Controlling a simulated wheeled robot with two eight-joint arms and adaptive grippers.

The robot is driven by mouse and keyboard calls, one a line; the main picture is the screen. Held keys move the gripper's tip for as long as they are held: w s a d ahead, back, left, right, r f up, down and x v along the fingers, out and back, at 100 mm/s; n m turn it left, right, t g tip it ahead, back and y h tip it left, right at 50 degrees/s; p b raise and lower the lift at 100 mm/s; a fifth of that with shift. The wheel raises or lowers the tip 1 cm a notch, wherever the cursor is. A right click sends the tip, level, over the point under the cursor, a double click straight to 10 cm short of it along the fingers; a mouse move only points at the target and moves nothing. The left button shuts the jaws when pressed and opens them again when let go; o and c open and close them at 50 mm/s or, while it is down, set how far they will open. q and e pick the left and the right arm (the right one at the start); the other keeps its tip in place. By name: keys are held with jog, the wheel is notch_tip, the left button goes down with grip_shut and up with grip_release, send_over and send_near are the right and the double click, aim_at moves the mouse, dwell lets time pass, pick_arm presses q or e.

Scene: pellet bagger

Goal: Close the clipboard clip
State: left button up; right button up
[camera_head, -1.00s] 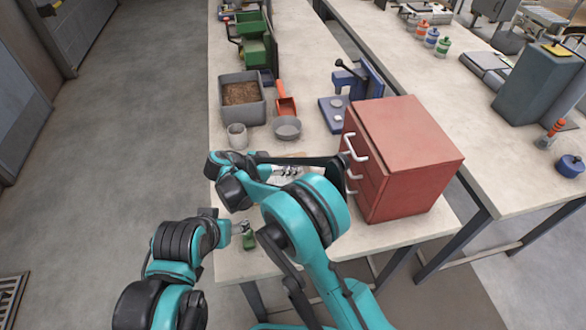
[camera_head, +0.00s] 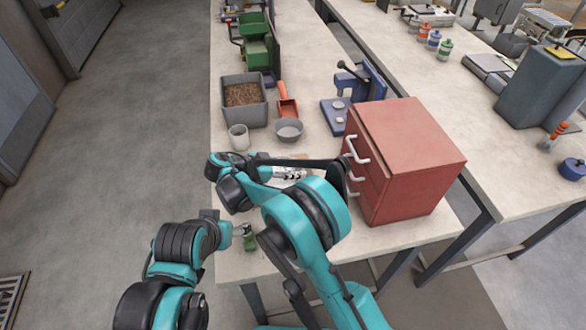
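A small brown and white patch, which may be the clipboard (camera_head: 300,157), shows on the bench just beyond my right arm; most of it is hidden by the arm and its clip cannot be made out. My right gripper (camera_head: 290,174) shows as a small silver and black shape close to that patch, left of the red drawer cabinet. Its fingers are too small to tell open from shut. My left gripper (camera_head: 241,229) is at the bench's near left edge, beside a small green object (camera_head: 250,242). Whether it touches or holds that object is unclear.
The red drawer cabinet (camera_head: 420,160) stands right of my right arm. Behind are a grey bin of brown pellets (camera_head: 262,113), a red scoop (camera_head: 287,107), a grey bowl (camera_head: 289,130), a pale cup (camera_head: 239,137) and a blue press (camera_head: 368,85). Bench space left of the cup is narrow.

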notch_tip(320, 180, up, 10)
jog(key=shift+f, duration=0.2)
dwell(0.5)
